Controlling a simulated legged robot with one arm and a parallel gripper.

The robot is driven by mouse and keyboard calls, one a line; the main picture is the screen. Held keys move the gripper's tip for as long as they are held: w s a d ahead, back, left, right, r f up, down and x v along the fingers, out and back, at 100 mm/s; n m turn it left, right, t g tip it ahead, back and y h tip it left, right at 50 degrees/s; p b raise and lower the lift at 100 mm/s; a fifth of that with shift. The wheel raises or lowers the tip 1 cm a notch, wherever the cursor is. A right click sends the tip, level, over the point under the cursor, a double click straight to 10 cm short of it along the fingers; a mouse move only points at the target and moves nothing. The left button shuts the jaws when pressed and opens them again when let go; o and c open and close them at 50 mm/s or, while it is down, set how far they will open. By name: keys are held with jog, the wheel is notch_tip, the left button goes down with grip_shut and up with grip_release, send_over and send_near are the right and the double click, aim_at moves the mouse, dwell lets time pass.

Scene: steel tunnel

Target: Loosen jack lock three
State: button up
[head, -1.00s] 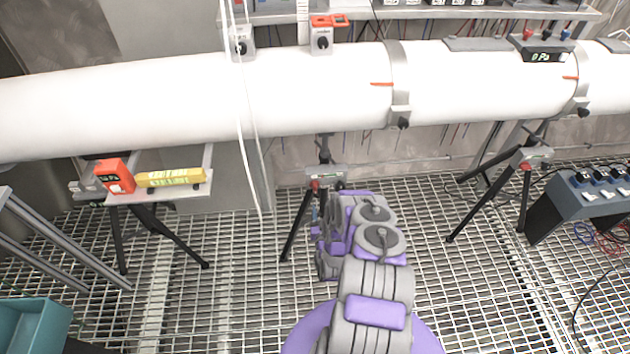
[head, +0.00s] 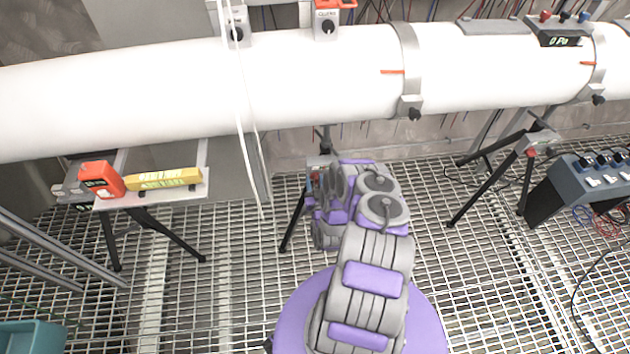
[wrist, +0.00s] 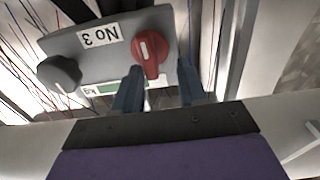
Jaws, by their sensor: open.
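The jack's grey control box (wrist: 100,42) carries a label reading No 3, upside down in the wrist view. On it are a red knob (wrist: 150,50) with a white mark and a dark grey knob (wrist: 60,73). My gripper (wrist: 161,72) is open, with its two blue-grey fingers pointing at the box. The red knob lies just past the fingertips, nearer the left finger; I cannot tell whether they touch. In the head view, the middle jack (head: 317,163) stands under the white pipe, and my arm hides most of it.
The white pipe (head: 320,85) runs across above my arm. A left stand holds an orange device (head: 101,179) and a yellow level (head: 163,180). Another tripod jack (head: 531,150) and a dark control box (head: 590,182) stand right. The grating floor (head: 470,280) is open in front.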

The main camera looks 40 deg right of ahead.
jog(key=shift+d+f, duration=0.15)
jog(key=shift+d, duration=0.6)
jog(key=c, duration=0.5)
jog(key=shift+a, duration=0.1)
grip_shut()
jog(key=shift+a, duration=0.2)
